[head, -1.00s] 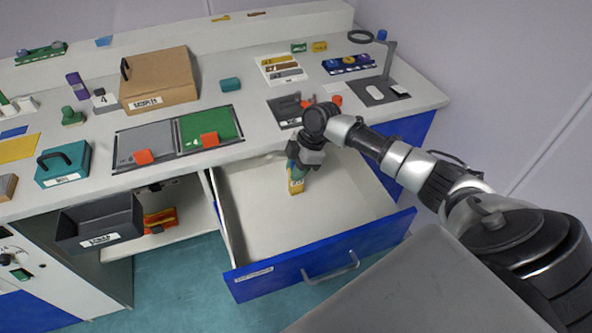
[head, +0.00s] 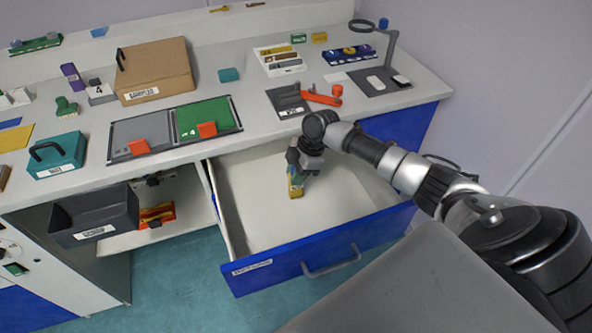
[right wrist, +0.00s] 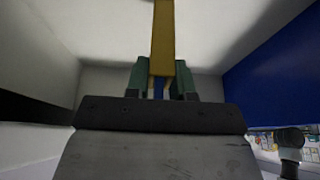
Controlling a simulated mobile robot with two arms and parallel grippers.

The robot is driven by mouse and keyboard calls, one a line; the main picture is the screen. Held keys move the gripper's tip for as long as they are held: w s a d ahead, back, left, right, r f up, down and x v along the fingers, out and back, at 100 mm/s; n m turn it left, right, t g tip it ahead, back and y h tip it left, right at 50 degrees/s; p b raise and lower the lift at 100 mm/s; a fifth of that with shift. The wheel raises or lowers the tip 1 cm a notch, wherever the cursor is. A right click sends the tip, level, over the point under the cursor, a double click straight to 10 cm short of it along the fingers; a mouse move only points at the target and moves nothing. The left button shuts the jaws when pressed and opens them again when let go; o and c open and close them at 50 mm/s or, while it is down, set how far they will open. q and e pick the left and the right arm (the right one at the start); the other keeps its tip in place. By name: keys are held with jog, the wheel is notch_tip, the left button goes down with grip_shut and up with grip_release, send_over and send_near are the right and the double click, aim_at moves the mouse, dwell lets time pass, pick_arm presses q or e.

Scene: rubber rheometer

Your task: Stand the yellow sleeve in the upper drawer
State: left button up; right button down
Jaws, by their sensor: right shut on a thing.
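The yellow sleeve (head: 296,190) is inside the open upper drawer (head: 345,240), near its back left part. My right gripper (head: 297,174) is shut on the sleeve's upper end and points down into the drawer. The sleeve looks roughly upright; I cannot tell whether its lower end touches the drawer floor. In the right wrist view the yellow sleeve (right wrist: 163,38) sits between the green fingertips of the gripper (right wrist: 160,80). My left gripper is not in view.
The drawer floor around the sleeve is bare. The bench top (head: 250,150) stands above and behind the drawer, with a red-handled device (head: 320,97) near its edge. A dark open bin (head: 95,215) is left of the drawer.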

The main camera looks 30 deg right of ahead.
jog(key=shift+f, duration=0.55)
jog(key=shift+f+b, duration=0.55)
jog(key=c, duration=0.9)
grip_release()
jog(key=shift+r+p, duration=6.3)
jog(key=shift+r, duration=0.7)
